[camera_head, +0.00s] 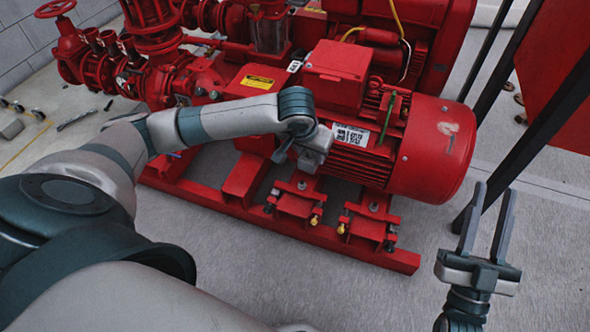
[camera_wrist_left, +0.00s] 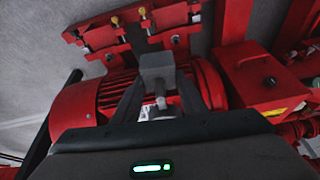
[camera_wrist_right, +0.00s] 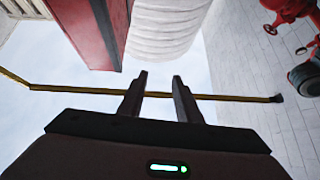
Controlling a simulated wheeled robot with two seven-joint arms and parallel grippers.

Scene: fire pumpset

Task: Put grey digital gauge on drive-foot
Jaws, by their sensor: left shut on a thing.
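The grey digital gauge (camera_wrist_left: 157,68) is a small grey block with a pale stem below it, held between the fingers of my left gripper (camera_wrist_left: 158,90). In the head view the gauge (camera_head: 318,146) shows in front of the red motor's side, partly covered by my left gripper (camera_head: 300,149). The red motor feet, apparently the drive-foot (camera_head: 297,192) and another foot (camera_head: 369,218), stand below on the red base frame; the gauge is above and apart from them. They also show at the top of the left wrist view (camera_wrist_left: 150,20). My right gripper (camera_head: 491,190) is open and empty.
The red motor (camera_head: 430,150) and its terminal box (camera_head: 337,62) stand close behind my left gripper. Red pump pipes (camera_head: 160,60) are at the back left. Dark frame legs (camera_head: 520,125) stand at the right. The floor before the base frame (camera_head: 330,290) is clear.

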